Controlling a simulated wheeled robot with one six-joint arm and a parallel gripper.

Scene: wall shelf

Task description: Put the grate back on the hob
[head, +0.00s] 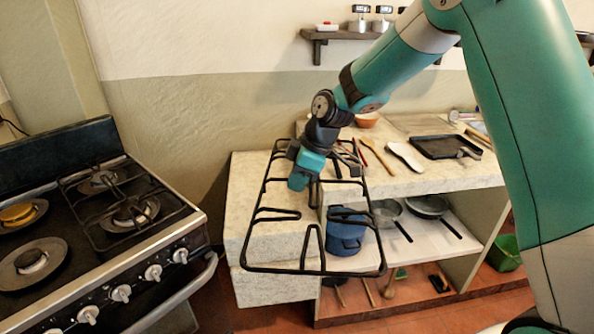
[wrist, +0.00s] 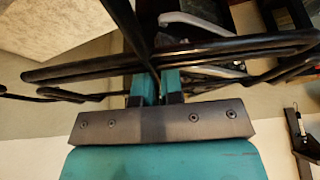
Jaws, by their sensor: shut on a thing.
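A black wire grate (head: 257,217) hangs in the air in front of the stone counter, in the middle of the head view. My gripper (head: 307,172) is shut on one of its bars near the far end. In the wrist view the gripper's two teal fingers (wrist: 157,90) pinch a bar, and the grate's dark bars (wrist: 90,70) cross the picture. The hob (head: 75,215) stands at the left. Its right half carries a similar grate (head: 120,200). Its left half shows bare burners (head: 30,262) with no grate over them.
The counter (head: 262,190) holds a black tray (head: 440,147), a white spoon rest (head: 405,156) and utensils. A blue pot (head: 345,238) and pans (head: 428,206) sit on the shelf below. A gap of floor lies between hob and counter. A wall shelf (head: 340,34) hangs behind.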

